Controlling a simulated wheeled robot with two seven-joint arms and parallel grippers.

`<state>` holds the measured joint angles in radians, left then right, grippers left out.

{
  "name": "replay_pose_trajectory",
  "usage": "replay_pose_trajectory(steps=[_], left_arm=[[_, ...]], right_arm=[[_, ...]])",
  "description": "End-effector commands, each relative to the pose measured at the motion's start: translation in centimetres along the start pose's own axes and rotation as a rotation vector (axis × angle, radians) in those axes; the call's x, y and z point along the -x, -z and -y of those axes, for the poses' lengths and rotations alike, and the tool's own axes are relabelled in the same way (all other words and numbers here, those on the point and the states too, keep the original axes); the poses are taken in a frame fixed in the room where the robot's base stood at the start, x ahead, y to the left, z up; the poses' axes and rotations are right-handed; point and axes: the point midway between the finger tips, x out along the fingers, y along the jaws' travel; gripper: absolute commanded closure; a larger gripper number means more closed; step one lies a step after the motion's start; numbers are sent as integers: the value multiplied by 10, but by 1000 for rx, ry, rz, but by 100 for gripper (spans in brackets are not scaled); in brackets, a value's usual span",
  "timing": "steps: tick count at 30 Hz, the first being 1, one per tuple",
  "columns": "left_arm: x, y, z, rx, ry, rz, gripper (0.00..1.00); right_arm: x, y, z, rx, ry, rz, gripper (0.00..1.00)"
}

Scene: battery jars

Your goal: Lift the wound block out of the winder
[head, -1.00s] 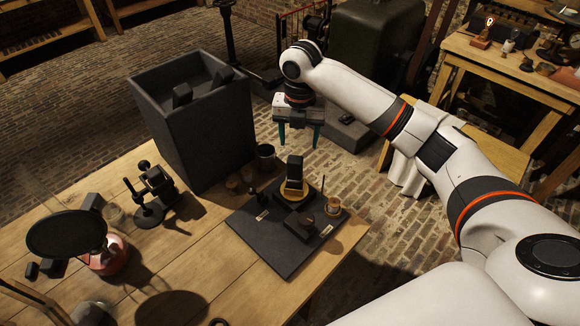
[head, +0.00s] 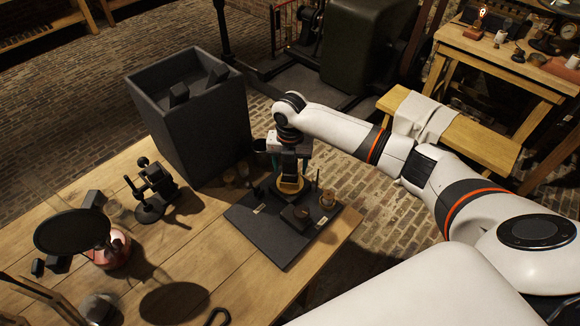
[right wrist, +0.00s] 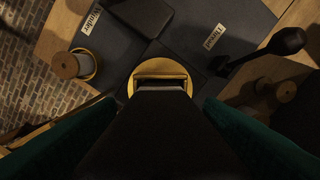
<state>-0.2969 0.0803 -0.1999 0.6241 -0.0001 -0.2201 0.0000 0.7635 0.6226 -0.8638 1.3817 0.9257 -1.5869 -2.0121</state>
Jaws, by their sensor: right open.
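A dark upright block (head: 289,166) stands on the yellow round base (head: 291,186) of the winder, on a dark board (head: 262,238) at the table's right end. In the right wrist view the block (right wrist: 166,130) fills the middle, with the yellow base (right wrist: 162,68) beyond its end. My right gripper (head: 288,158) is above the base, its fingers on either side of the block. In the right wrist view the green fingers of this gripper (right wrist: 160,112) are open with gaps beside the block. My left gripper is not in view.
A tall dark bin (head: 200,125) stands left of the right gripper. A small spool (right wrist: 70,65) sits on the board. A low dark piece (head: 296,216) lies at its front. A small black stand (head: 152,192) and a round black disc (head: 73,231) are further left.

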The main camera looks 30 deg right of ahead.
Motion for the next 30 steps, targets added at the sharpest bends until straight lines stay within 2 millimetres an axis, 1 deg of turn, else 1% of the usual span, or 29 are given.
replay_pose_trajectory(steps=[3,4,11,12,14,20,23,26,30], left_arm=[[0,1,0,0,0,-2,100],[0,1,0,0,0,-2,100],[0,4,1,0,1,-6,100],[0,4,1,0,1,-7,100],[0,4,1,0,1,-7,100],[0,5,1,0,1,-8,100],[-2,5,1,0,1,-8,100],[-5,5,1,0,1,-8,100],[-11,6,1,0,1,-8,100]], right_arm=[[0,0,0,0,0,0,38],[0,0,0,0,0,0,40],[0,0,0,0,0,0,77],[0,0,0,0,0,0,84],[0,0,0,0,0,0,94],[1,0,0,0,1,-1,94],[6,1,0,-1,2,-2,94],[19,2,1,0,4,-5,94],[48,2,1,1,4,-6,94]])
